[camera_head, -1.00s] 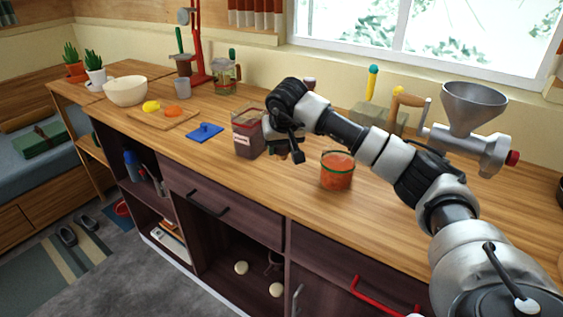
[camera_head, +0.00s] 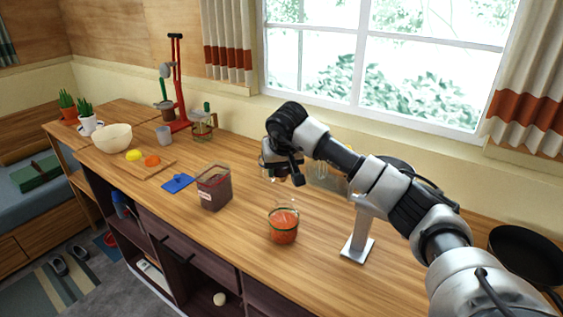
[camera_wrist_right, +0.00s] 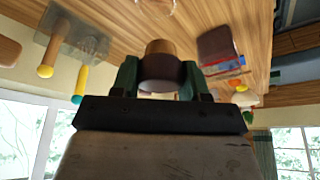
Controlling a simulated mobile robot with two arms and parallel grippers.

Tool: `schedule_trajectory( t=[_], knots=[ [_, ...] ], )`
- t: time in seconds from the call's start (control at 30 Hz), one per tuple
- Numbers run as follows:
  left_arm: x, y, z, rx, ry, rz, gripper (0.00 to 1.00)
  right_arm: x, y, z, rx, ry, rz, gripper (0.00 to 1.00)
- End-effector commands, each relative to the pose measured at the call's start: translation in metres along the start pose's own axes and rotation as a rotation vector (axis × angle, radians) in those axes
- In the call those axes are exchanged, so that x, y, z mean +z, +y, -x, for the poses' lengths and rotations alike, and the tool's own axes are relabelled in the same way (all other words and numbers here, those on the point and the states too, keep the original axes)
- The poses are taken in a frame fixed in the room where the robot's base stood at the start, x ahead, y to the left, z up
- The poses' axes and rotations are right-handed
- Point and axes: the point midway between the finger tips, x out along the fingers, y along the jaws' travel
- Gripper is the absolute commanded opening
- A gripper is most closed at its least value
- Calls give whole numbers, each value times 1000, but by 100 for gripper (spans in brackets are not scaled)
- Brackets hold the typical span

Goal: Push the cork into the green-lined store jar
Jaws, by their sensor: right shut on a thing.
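The green-lined store jar (camera_head: 283,232) is clear glass with a green band and orange-red contents. It stands on the wooden counter in the head view. My right gripper (camera_head: 283,176) is above and a little behind it in the picture, apart from it. In the right wrist view my right gripper (camera_wrist_right: 158,78) has green fingers shut on a brown cork (camera_wrist_right: 160,70) with a paler end. The cork is hidden or too small to tell in the head view. A glass rim shows at the top of the wrist view; I cannot tell if it is this jar. My left gripper is not in view.
A red-rimmed jar (camera_head: 213,190) with dark contents stands left of the green-lined jar. A blue mat (camera_head: 178,183) and a board (camera_head: 146,168) lie further left. A pale metal stand (camera_head: 357,244) is on the right, partly behind my arm. A black pan (camera_head: 522,252) is far right.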

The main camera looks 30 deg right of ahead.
Motion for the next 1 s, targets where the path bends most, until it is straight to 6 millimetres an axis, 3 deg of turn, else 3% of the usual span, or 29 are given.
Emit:
schedule_trajectory(
  t=[0.07,0.27,1.0],
  knots=[
    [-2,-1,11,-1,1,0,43,-3,0,8,-1,0,1,22],
    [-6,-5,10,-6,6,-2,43,-2,0,6,-1,0,1,22],
    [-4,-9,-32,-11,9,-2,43,20,1,-48,1,-1,0,22]
  ],
)
